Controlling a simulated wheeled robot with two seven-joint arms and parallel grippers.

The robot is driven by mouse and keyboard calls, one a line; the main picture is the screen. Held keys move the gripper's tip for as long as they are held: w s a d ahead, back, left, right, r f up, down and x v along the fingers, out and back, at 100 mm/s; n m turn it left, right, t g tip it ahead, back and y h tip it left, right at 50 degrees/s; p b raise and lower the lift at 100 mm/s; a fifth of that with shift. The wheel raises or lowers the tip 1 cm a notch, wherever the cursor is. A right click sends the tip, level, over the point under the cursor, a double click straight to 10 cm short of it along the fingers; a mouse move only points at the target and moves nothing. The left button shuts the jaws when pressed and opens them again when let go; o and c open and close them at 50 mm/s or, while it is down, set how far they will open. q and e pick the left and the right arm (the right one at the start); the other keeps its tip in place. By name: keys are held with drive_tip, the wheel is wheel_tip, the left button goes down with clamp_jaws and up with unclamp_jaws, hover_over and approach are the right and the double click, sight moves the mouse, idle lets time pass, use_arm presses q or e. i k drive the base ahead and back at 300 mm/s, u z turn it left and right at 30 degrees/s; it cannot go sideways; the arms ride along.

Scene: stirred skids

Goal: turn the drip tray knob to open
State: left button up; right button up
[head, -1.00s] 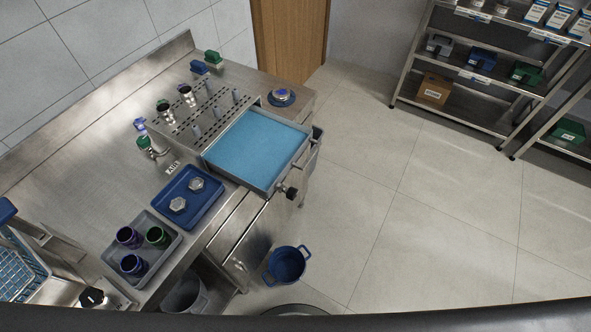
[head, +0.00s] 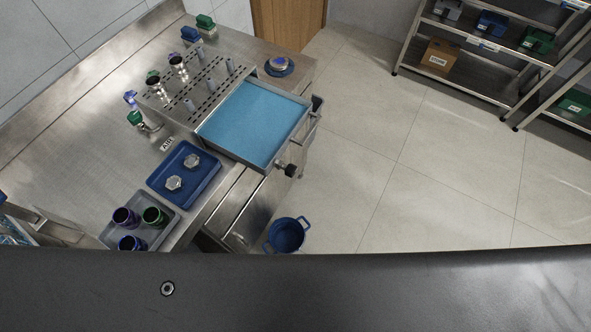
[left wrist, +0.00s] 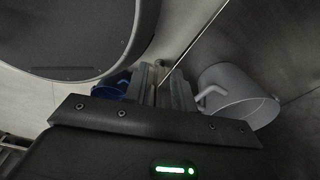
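The drip tray (head: 252,124) is a steel, drawer-like tray with a flat light-blue surface, at the bench's front edge in the head view. A dark round knob (head: 290,170) on a metal stem sits at its front, near the lower corner. A bar handle (head: 312,127) is on the same front side. In the left wrist view my left gripper (left wrist: 160,84) shows two grey fingers with a narrow gap and nothing clearly held between them. Neither gripper shows in the head view, so the left gripper's distance to the knob cannot be told. My right gripper is not seen.
A blue pot (head: 287,235) stands on the floor below the bench and also shows in the left wrist view (left wrist: 110,86). A grey bucket (left wrist: 238,95) is right of my left fingers. A blue tray (head: 187,174) holds two metal nuts.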

sight(291, 171)
drive_tip(key=u, duration=3.5)
drive_tip(key=k, duration=2.9)
drive_tip(key=z, duration=2.15)
